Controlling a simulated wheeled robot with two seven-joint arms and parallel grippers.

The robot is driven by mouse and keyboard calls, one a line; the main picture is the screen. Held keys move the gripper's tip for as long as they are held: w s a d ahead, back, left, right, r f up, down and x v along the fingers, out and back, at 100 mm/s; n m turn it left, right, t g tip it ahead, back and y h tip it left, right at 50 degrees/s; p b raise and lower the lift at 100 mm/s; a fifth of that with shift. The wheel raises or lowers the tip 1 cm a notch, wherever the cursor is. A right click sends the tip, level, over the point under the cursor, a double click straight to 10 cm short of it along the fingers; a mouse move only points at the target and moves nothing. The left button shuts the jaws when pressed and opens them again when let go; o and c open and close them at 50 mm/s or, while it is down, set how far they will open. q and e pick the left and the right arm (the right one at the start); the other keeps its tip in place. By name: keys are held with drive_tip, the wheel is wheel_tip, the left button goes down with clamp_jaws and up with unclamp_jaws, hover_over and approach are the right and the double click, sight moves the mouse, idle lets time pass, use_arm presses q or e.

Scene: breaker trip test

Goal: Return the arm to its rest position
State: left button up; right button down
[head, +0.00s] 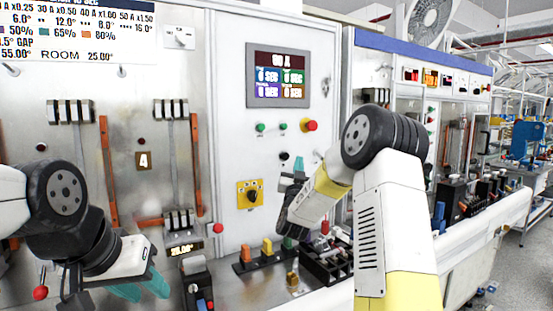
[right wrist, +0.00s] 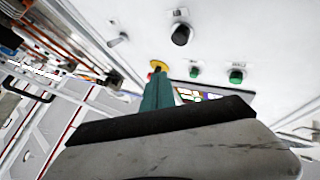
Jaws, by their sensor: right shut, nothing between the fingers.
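My right arm rises from the lower right in the head view and bends at a black joint. Its white and yellow forearm reaches left in front of the cabinet panel. My right gripper (head: 292,182) has teal fingers beside the panel, right of the yellow rotary switch (head: 249,194). It is shut and empty; in the right wrist view its teal fingers (right wrist: 157,95) show together against the panel. My left gripper (head: 142,288) is low at the left, with its two teal fingers apart and nothing visible between them.
The panel bears a display (head: 280,76), a red button on yellow (head: 309,125) and a black knob (right wrist: 181,34). A red-tipped lever (head: 218,228) and a block of terminals (head: 325,258) stand near the arms. The aisle (head: 510,255) at the right is open.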

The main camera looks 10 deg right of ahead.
drive_tip(key=s+a+n+g+y, duration=0.6)
drive_tip(key=s+a+y, duration=0.25)
drive_tip(key=s, duration=0.25)
drive_tip(key=s+f+g, duration=0.3)
drive_tip(key=s, duration=0.7)
drive_tip(key=s+f+g, duration=0.3)
drive_tip(key=s+f, duration=0.1)
drive_tip(key=s, duration=0.6)
drive_tip(key=s+f+g, duration=0.4)
drive_tip(key=s, duration=0.6)
drive_tip(key=shift+s+d+n+y, duration=0.25)
drive_tip(key=shift+s+n+y, duration=0.15)
drive_tip(key=shift+y, duration=0.05)
